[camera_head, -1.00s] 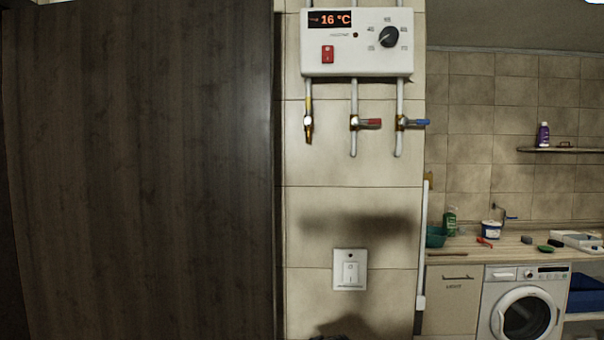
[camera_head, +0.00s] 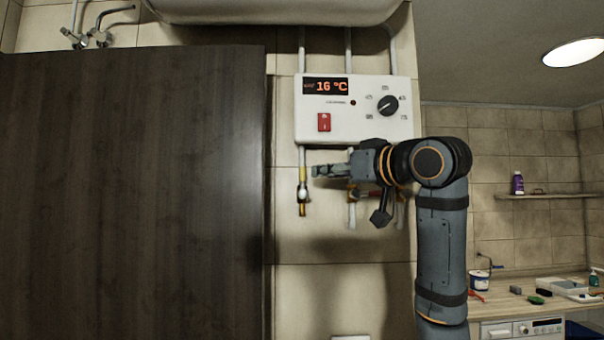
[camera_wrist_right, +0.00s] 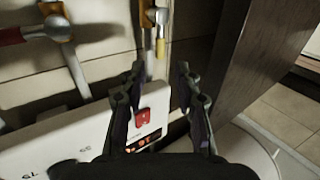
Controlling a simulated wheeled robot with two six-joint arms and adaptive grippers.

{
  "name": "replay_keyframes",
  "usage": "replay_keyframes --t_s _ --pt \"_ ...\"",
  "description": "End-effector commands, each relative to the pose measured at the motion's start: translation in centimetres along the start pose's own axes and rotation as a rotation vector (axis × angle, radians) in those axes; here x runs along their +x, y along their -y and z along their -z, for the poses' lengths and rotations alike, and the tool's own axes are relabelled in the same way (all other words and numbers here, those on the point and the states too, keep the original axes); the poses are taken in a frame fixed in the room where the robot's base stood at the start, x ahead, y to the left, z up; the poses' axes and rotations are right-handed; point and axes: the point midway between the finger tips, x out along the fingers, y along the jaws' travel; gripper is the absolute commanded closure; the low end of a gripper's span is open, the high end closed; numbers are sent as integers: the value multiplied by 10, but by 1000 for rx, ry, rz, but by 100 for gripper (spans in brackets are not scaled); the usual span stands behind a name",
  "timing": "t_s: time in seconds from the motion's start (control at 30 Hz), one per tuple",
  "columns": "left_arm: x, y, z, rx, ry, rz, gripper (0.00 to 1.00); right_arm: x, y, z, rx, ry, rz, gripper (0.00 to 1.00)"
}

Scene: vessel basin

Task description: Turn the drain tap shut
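The drain tap (camera_head: 303,191), a brass tap with a yellow lever, hangs from the leftmost pipe under the white heater control box (camera_head: 350,130). Its lever lies along the pipe. In the right wrist view the tap (camera_wrist_right: 158,18) and its yellow lever show at the top centre. My right gripper (camera_head: 316,171) is just right of the tap in the head view. In the wrist view the gripper (camera_wrist_right: 160,72) is open, its two fingers apart, with the yellow lever seen beyond the gap and nothing held. My left gripper is out of view.
The red-lever tap (camera_wrist_right: 30,33) is close by on the middle pipe; my right arm partly hides it and the blue-lever tap in the head view. A dark panel (camera_head: 130,190) stands left of the tap. A white tank (camera_head: 280,8) hangs above.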

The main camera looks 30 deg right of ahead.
Motion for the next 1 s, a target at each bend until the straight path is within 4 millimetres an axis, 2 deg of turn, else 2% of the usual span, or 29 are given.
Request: replay_keyframes --t_s 0.03,0.2,0.43,0.6,0.8,1.0 --pt "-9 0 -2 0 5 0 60 10 0 4 1 5 2 68" --pt "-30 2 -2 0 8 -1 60 48 0 5 2 6 1 68" --pt "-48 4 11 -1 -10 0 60 85 0 3 2 3 2 68" --pt "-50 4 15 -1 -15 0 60 93 0 1 1 0 -1 68" --pt "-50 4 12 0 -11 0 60 94 0 0 1 0 -1 68" --pt "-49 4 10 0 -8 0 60 93 0 0 1 0 -1 93"
